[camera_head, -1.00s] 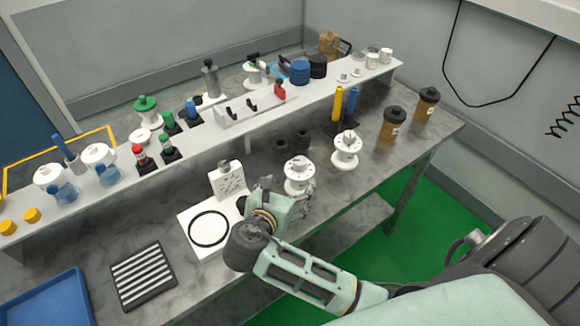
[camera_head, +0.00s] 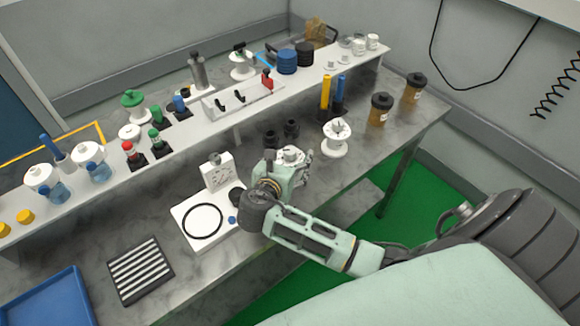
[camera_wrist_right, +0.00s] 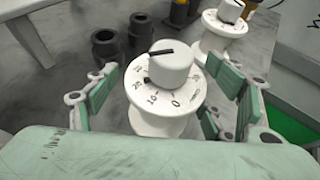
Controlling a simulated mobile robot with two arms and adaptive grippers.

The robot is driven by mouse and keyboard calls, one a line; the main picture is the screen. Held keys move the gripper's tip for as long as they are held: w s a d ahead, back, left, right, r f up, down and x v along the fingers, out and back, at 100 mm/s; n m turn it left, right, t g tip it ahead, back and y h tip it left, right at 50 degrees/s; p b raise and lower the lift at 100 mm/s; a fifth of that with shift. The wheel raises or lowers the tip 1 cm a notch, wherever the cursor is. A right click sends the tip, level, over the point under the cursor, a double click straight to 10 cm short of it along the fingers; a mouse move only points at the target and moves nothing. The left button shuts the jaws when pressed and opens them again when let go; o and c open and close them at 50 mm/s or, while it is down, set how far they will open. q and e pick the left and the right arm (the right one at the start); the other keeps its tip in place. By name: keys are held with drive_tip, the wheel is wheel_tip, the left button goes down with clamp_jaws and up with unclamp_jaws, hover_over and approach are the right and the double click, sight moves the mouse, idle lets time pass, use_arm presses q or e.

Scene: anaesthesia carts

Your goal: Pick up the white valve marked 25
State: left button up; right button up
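A white spool-shaped valve with a knob and a numbered dial (camera_wrist_right: 165,90) stands on the table, close in the right wrist view. In the head view its top (camera_head: 291,156) shows just behind my right gripper (camera_head: 288,168). In the wrist view my right gripper (camera_wrist_right: 163,85) is open, with one green finger on each side of the valve. Contact cannot be made out. A second white valve (camera_head: 336,139) stands to the right and also shows in the wrist view (camera_wrist_right: 226,18). The number 25 cannot be read clearly on either valve. My left gripper is not in view.
Two dark cylindrical fittings (camera_wrist_right: 105,45) stand behind the near valve. A white panel with a black ring (camera_head: 203,221) lies left of my right gripper. A raised white shelf (camera_head: 215,125) full of parts runs behind. Brown jars (camera_head: 381,109) stand to the right.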

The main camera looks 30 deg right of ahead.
drive_tip(key=c, duration=1.2)
